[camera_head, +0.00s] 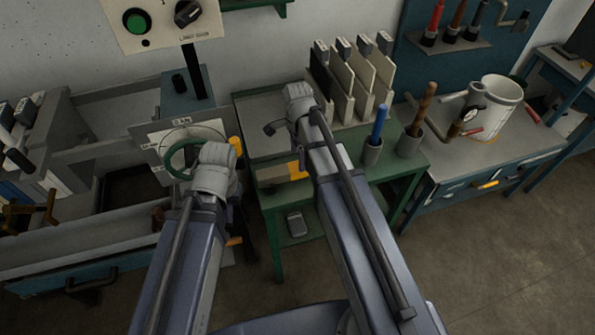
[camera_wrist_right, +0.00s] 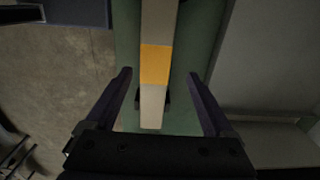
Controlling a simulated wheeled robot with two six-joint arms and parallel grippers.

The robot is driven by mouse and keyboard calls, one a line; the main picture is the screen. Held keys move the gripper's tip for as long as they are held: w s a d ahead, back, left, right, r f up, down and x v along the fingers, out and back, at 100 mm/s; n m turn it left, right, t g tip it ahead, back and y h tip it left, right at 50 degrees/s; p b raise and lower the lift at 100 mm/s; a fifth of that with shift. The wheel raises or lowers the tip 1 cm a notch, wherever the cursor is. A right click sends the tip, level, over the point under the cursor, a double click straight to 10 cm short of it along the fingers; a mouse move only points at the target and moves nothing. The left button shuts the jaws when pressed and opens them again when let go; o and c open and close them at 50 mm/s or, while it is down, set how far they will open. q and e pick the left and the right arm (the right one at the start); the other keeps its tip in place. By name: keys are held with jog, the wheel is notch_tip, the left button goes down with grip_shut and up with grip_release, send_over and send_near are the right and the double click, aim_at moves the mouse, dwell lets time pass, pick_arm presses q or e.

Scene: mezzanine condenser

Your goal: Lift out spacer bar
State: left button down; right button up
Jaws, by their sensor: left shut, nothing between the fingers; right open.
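The spacer bar (camera_wrist_right: 154,105), a pale bar with a yellow band, runs lengthwise between the fingers of my right gripper (camera_wrist_right: 159,76) in the right wrist view. The fingers are open, one on each side of the bar, with gaps showing. In the head view a pale bar with a yellow band (camera_head: 297,170) shows at the front of the green bench, partly behind my right arm. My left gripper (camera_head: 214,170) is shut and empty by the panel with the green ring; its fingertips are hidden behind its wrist.
The green bench (camera_head: 404,170) carries upright pale plates (camera_head: 345,90) in a rack and cups (camera_head: 372,152) with tools. A panel with a green ring (camera_head: 178,158) stands left of it, beside a grey trough (camera_head: 75,245). A white bucket (camera_head: 495,105) stands on the right bench.

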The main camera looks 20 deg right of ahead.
aim_at(297, 165)
jog(key=f+b, duration=0.3)
jog(key=f, duration=0.1)
jog(key=shift+s+a+b, duration=0.2)
jog(key=shift+s+b, duration=0.2)
jog(key=shift+f+b, duration=0.55)
jog(key=shift+f, duration=0.05)
jog(key=shift+r, duration=0.1)
grip_shut()
